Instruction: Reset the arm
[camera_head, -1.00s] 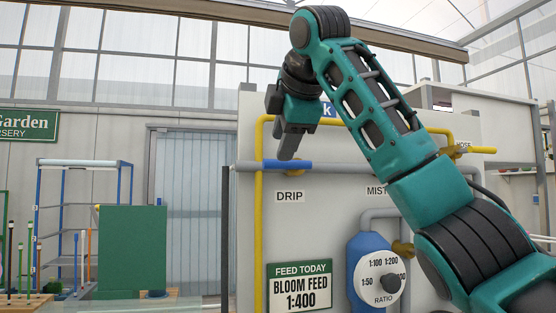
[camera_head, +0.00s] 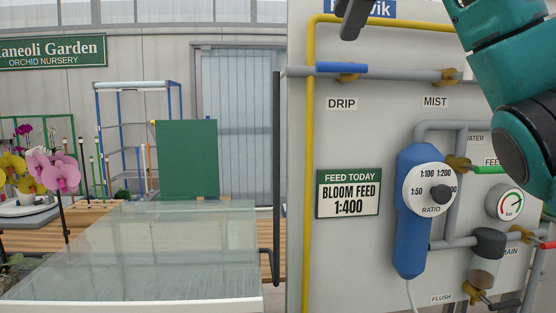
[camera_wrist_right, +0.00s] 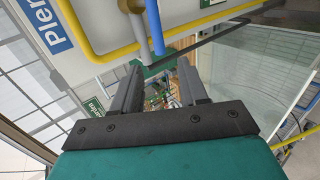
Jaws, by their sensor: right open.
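My right arm comes in from the upper right in the head view. Only the tip of my right gripper (camera_head: 352,18) shows there, at the top edge, above the blue handle of the DRIP valve (camera_head: 342,68). In the right wrist view, my right gripper (camera_wrist_right: 160,82) is open, with two dark fingers apart and nothing between them. My left gripper is not in any view.
The grey panel (camera_head: 390,130) holds pipes, a blue ratio doser (camera_head: 412,220), a gauge (camera_head: 510,203) and a feed sign (camera_head: 348,192). A glass-topped bench (camera_head: 150,250) stands left of it, with orchids (camera_head: 60,172) and a green board (camera_head: 187,158) behind.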

